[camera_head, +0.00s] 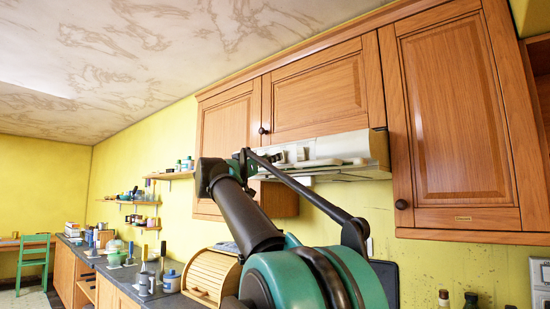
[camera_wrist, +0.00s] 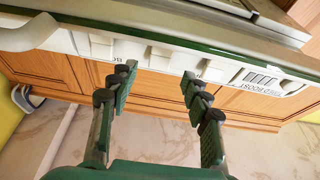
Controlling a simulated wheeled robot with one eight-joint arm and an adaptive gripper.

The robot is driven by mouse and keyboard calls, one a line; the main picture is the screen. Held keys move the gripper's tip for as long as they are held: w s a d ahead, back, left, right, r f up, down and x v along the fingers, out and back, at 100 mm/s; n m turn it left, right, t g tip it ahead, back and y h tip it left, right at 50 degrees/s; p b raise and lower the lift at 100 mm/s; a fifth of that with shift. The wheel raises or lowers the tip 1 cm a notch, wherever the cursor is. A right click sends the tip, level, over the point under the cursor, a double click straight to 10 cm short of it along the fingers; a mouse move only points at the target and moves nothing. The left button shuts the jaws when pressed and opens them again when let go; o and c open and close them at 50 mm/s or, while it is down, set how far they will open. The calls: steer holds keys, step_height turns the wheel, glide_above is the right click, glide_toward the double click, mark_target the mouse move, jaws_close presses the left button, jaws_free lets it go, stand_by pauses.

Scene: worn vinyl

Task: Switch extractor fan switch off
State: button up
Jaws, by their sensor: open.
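The extractor fan (camera_head: 345,148) is a pale hood under the wall cabinets, partly hidden by my arm in the head view. In the wrist view, its white control panel (camera_wrist: 138,52) runs across the top, with lettering upside down. White switches show on it: a left one (camera_wrist: 100,45), a middle one (camera_wrist: 160,57) and a right one (camera_wrist: 213,70). Which one is the fan switch and its setting, I cannot tell. My gripper (camera_wrist: 157,78) is open and empty, its fingertips near the panel on either side of the middle switch. Contact is not clear.
Wooden cabinets with a right door (camera_head: 455,115) surround the hood. A green-edged strip (camera_wrist: 150,37) runs along the panel. Below, a counter carries a roll-top bread box (camera_head: 210,277) and several jars. Small shelves (camera_head: 170,176) are on the yellow wall at left.

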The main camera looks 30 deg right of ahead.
steer(key=v, duration=0.7)
steer(key=shift+a, duration=0.35)
steer(key=shift+s+f, duration=0.15)
steer(key=shift+f, duration=0.1)
step_height(320, 180, down, 43)
steer(key=s+n+g+y, duration=0.2)
steer(key=n+g+y, duration=0.1)
steer(key=n+y, duration=0.55)
steer(key=s+a+f+n+y, duration=0.2)
steer(key=s+a+f+y, duration=0.2)
steer(key=f, duration=0.6)
steer(key=s+a+f+n+y, duration=0.1)
steer(key=s+a+f+y, duration=0.3)
steer(key=a+f, duration=0.4)
steer(key=s+a+f+n+y, duration=0.2)
steer(key=s+a+f+y, duration=0.2)
steer(key=f, duration=1)
steer(key=s+a, duration=0.2)
steer(key=shift+s+a+n, duration=0.25)
steer(key=shift+s+n, duration=0.05)
steer(key=shift+n, duration=0.05)
